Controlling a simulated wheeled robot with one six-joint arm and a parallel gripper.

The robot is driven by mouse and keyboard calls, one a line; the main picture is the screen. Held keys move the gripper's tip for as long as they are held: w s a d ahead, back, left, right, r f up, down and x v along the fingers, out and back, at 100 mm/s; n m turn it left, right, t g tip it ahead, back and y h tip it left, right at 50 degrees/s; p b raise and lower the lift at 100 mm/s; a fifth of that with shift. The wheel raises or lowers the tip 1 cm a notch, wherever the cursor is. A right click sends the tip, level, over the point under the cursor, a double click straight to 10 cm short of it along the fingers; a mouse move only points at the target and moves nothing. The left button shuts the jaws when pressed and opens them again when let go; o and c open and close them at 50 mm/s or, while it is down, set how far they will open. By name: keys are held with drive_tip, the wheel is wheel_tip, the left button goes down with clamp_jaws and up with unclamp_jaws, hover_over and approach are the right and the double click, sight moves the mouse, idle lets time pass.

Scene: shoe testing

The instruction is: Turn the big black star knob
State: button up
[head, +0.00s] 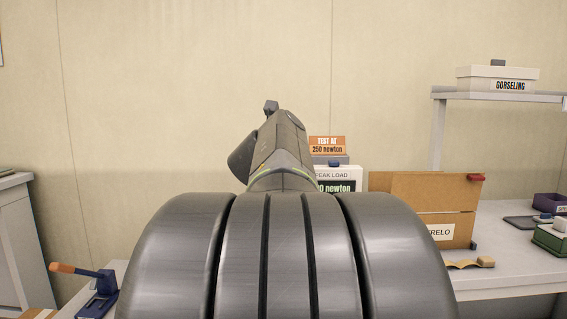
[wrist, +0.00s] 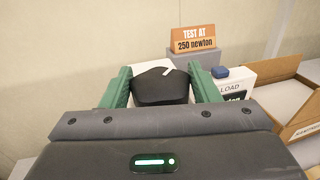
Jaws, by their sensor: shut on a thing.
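The big black star knob (wrist: 160,87) shows in the wrist view, with a white mark on its top. My gripper (wrist: 160,82) has its green fingers on both sides of the knob and is shut on it. The knob's lower part is hidden by the gripper body. In the head view my own arm fills the middle and hides both the knob and the fingers.
An orange sign (head: 327,145) reading "TEST AT 250 newton" stands behind a white peak load display (head: 345,173). A brown cardboard box (head: 400,190) stands to the right. A blue device with an orange-handled lever (head: 97,300) is at lower left. A shelf (head: 500,95) holds a white box.

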drive_tip(key=shift+a+f+m+g+h+b, duration=0.1)
drive_tip(key=shift+f+m+g+h+b, duration=0.35)
drive_tip(key=shift+b, duration=0.55)
drive_tip(key=shift+r+m+h+b, duration=0.25)
drive_tip(key=shift+m+h+b, duration=0.45)
drive_tip(key=shift+h, duration=0.55)
drive_tip(key=o, duration=1)
drive_tip(key=shift+r, duration=0.1)
drive_tip(key=shift+s, duration=0.1)
